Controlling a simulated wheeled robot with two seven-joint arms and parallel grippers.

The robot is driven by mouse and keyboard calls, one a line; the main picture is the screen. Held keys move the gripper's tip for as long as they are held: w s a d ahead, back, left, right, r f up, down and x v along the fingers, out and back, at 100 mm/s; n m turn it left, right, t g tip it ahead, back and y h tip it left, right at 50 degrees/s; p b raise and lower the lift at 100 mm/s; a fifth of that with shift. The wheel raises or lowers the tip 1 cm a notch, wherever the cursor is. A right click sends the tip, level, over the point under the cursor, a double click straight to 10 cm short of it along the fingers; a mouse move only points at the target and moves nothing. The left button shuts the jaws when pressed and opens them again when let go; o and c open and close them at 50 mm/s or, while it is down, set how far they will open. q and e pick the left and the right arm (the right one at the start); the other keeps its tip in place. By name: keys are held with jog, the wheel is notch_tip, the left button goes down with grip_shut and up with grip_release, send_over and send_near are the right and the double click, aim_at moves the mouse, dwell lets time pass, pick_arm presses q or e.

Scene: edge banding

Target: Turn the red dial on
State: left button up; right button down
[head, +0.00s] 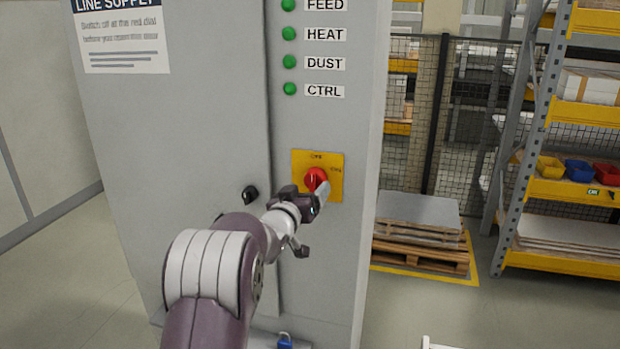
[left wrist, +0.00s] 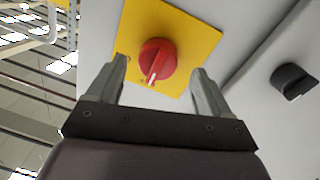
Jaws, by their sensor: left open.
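The red dial (head: 315,178) sits on a yellow plate (head: 334,160) on the front of a grey cabinet. In the left wrist view the red dial (left wrist: 158,60) shows a white pointer mark, on the yellow plate (left wrist: 200,42). My left gripper (head: 322,190) is at the dial in the head view and partly covers its lower edge. In the left wrist view my left gripper (left wrist: 160,78) is open, one finger on each side of the dial, with gaps between. Contact cannot be told. My right gripper is not in view.
The grey cabinet (head: 215,110) has a black handle (head: 250,194) left of the dial and green lamps (head: 290,61) above it.

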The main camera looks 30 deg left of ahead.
aim_at(310, 184)
pick_arm(q)
jog(key=shift+w+a+p, duration=0.2)
jog(key=shift+w+p, duration=0.15)
jog(key=shift+w, duration=1.2)
jog(key=c, duration=1)
jog(key=shift+f+m+b, duration=0.25)
jog(key=shift+m+b, duration=1.45)
jog(key=shift+b, duration=0.15)
jog(key=shift+c, duration=0.2)
jog(key=m+b, duration=0.3)
jog(key=m, duration=0.1)
jog(key=shift+r+g, duration=0.15)
jog(key=shift+g, duration=0.15)
jog(key=m+b, duration=0.3)
jog(key=m, duration=0.2)
jog(key=shift+a+r+y+b, duration=0.1)
jog(key=shift+y+b, duration=0.3)
jog(key=shift+r+m+b, duration=0.15)
jog(key=shift+m+b, duration=0.9)
jog(key=shift+m, duration=1.25)
jog(key=shift+g, duration=0.3)
